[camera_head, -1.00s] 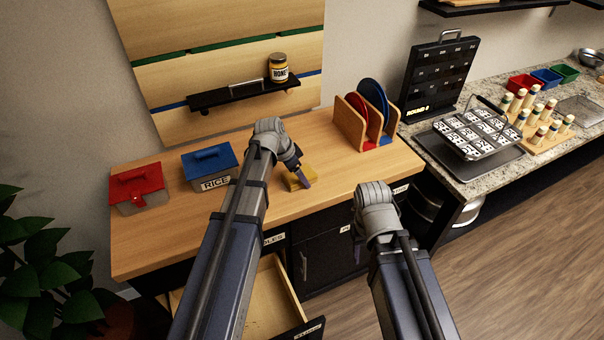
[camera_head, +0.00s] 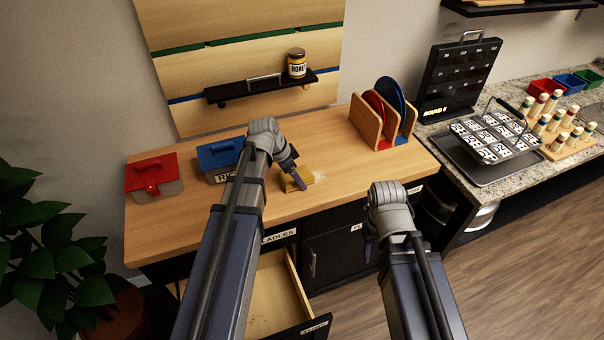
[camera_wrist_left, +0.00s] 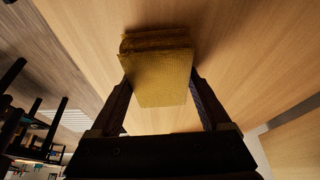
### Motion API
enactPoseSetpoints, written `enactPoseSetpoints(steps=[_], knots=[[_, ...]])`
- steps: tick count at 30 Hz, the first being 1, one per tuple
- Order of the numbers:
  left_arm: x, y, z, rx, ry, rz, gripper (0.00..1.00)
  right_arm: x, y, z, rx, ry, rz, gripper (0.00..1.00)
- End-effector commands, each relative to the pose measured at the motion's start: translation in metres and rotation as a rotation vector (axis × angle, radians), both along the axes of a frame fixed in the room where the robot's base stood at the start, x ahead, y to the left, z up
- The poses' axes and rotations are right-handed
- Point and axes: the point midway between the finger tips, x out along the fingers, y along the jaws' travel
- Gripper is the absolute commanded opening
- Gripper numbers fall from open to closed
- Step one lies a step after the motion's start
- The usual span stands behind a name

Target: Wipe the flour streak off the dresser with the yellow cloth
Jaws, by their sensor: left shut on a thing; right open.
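The yellow cloth (camera_head: 292,187) is a small folded pad on the wooden dresser top (camera_head: 340,160). My left gripper (camera_head: 296,180) is shut on it and holds it at the dresser surface. In the left wrist view the cloth (camera_wrist_left: 158,75) sits between both fingers of the left gripper (camera_wrist_left: 160,95). A faint whitish flour streak (camera_head: 318,177) shows just right of the cloth; the cloth and gripper may hide part of it. My right gripper (camera_head: 369,250) hangs in front of the dresser, apart from everything, its fingers mostly hidden behind its wrist.
A red box (camera_head: 153,176) and a blue rice box (camera_head: 219,157) stand left on the dresser. A wooden rack (camera_head: 368,124) with red and blue plates stands at the right. An open drawer (camera_head: 278,296) juts out below. A honey jar (camera_head: 296,63) stands on the wall shelf.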

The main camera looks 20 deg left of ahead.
Motion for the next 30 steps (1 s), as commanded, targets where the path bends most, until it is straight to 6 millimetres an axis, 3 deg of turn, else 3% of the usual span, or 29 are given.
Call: enactPoseSetpoints(steps=[14,30], knots=[[-0.007,0.009,0.000,0.004,0.004,0.000,0.36,0.000,0.000,0.001,0.000,0.000,0.000,0.50],[-0.006,0.008,0.049,0.001,0.001,0.000,0.36,0.000,0.000,0.049,0.000,0.000,0.000,0.50]])
